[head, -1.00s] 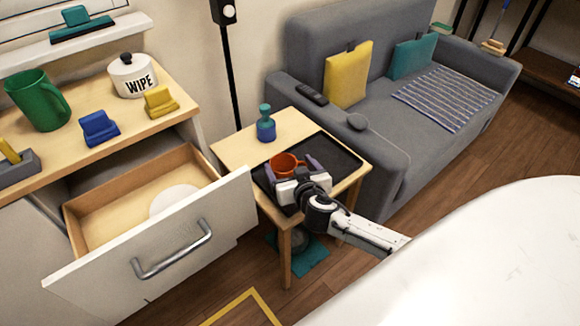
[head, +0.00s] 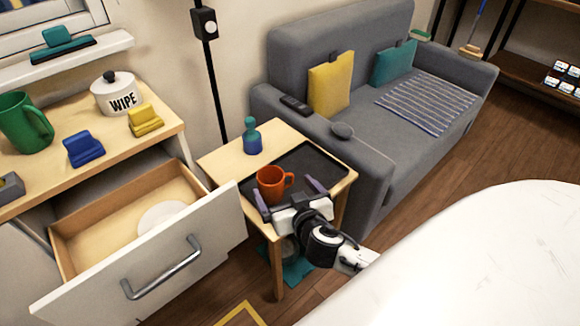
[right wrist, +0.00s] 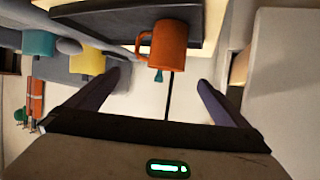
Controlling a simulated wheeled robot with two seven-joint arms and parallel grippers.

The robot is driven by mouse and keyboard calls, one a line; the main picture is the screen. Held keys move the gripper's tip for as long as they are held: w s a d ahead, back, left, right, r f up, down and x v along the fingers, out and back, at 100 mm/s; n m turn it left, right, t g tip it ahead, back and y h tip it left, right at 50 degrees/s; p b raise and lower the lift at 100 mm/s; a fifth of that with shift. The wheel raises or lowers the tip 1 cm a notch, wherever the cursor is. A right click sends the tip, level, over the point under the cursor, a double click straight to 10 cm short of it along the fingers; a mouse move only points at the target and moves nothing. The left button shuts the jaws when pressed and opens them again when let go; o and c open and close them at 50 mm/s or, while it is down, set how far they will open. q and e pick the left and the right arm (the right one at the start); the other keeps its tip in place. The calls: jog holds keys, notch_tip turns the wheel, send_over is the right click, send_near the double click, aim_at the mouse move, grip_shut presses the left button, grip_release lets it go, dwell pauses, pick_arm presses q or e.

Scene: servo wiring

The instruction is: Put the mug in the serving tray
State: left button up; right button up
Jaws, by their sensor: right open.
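The orange mug (head: 270,186) stands upright on the left part of the dark serving tray (head: 318,165), its handle to the right. The tray lies on the small wooden side table. My right gripper (head: 288,194) is open and empty, its fingers on the near side of the mug. In the right wrist view, which looks upside down, the mug (right wrist: 168,46) sits beyond and between the open fingertips (right wrist: 160,80), apart from them, with its base at the tray (right wrist: 100,22). My left gripper is not in view.
A blue-green bottle (head: 252,138) stands on the side table (head: 222,165) behind the tray. An open drawer (head: 130,215) is to the left. The counter holds a green mug (head: 24,122) and a white WIPE jar (head: 117,93). A grey sofa (head: 370,150) stands behind right.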

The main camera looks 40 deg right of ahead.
jog(key=s+a+f+n+g+y, duration=0.2)
jog(key=s+a+f+n+y, duration=0.1)
jog(key=s+a, duration=0.5)
jog(key=s+a+f+n+g+y, duration=0.2)
jog(key=s+a+f+y, duration=0.2)
jog(key=s, duration=0.7)
jog(key=a+f, duration=0.2)
jog(key=a, duration=0.2)
jog(key=shift+s+a+f+n, duration=0.2)
jog(key=shift+a+f+n, duration=0.1)
jog(key=shift+n, duration=0.1)
